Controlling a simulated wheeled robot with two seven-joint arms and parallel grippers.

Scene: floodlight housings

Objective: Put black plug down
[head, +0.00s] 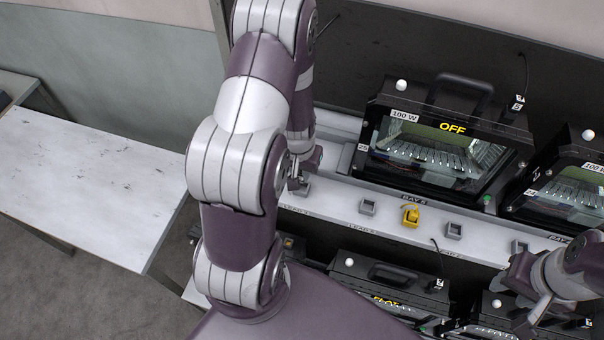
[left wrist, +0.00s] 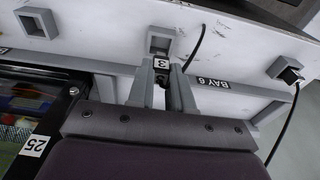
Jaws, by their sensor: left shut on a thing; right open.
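The black plug (left wrist: 161,70) carries a white label marked 3. My left gripper (left wrist: 162,92) is shut on it in the left wrist view. The plug lies just short of a grey square holder (left wrist: 160,40) on the white shelf; whether it touches the holder I cannot tell. A dark cable (left wrist: 194,45) runs beside the holder. In the head view my left gripper (head: 300,182) is at the shelf's left part, and the plug is hard to make out there. My right gripper (head: 528,282) is open at the lower right, apart from the plug.
Grey holders (head: 368,206) stand along the shelf; one has a yellow plug (head: 411,215). Another black plug (left wrist: 291,75) sits in a holder at right in the wrist view. A floodlight housing (head: 445,140) reading OFF stands behind. A white table (head: 90,180) is at left.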

